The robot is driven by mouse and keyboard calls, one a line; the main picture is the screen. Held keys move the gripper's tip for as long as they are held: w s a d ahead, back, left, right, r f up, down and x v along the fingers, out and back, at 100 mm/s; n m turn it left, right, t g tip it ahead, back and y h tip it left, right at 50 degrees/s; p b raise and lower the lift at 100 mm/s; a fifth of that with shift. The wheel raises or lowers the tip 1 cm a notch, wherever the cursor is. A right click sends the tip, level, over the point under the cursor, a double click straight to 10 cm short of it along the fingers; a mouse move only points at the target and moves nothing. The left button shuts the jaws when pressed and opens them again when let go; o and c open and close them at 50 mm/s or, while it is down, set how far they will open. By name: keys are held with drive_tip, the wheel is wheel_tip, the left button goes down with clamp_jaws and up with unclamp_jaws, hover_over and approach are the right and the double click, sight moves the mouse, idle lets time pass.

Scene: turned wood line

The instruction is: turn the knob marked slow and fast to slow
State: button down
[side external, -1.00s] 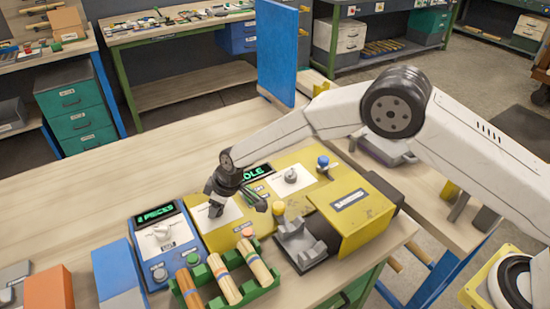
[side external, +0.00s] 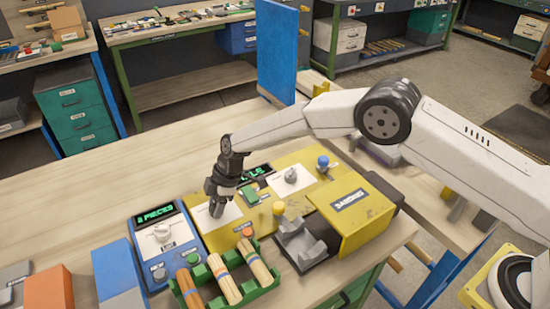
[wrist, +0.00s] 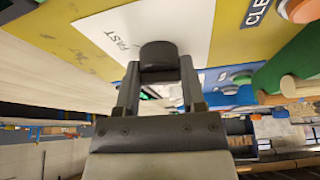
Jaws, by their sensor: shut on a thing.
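The dark grey knob (wrist: 158,54) stands on a white plate (wrist: 186,22) with the word FAST printed to its left in the wrist view. SLOW and the knob's pointer are not visible there. My gripper (wrist: 159,72) is shut on the knob, one finger on each side. In the side view, my gripper (side external: 216,204) points down over the white plate (side external: 231,212) at the left end of the yellow panel (side external: 222,240), and its fingers mostly hide the knob.
A second knob (side external: 291,176) and a blue button (side external: 322,162) lie to the right. A blue counter box (side external: 165,250) stands left of the panel. A green tray (side external: 263,289) of turned wood pieces and a grey cradle (side external: 300,245) are in front.

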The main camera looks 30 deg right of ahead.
drive_tip(key=n+g, duration=0.1)
drive_tip(key=n, duration=0.3)
drive_tip(key=shift+w+n+g, duration=0.1)
drive_tip(key=shift+n+g, duration=0.2)
drive_tip(key=shift+g, duration=0.1)
drive_tip(key=shift+n+g+h, duration=0.5)
drive_tip(key=shift+n+g, duration=0.2)
drive_tip(key=shift+n, duration=1.6)
drive_tip(key=shift+c, duration=0.9)
unclamp_jaws()
drive_tip(key=v, duration=0.7)
drive_tip(key=shift+w+r, duration=0.2)
drive_tip(key=shift+r, duration=0.15)
drive_tip(key=shift+d, duration=0.15)
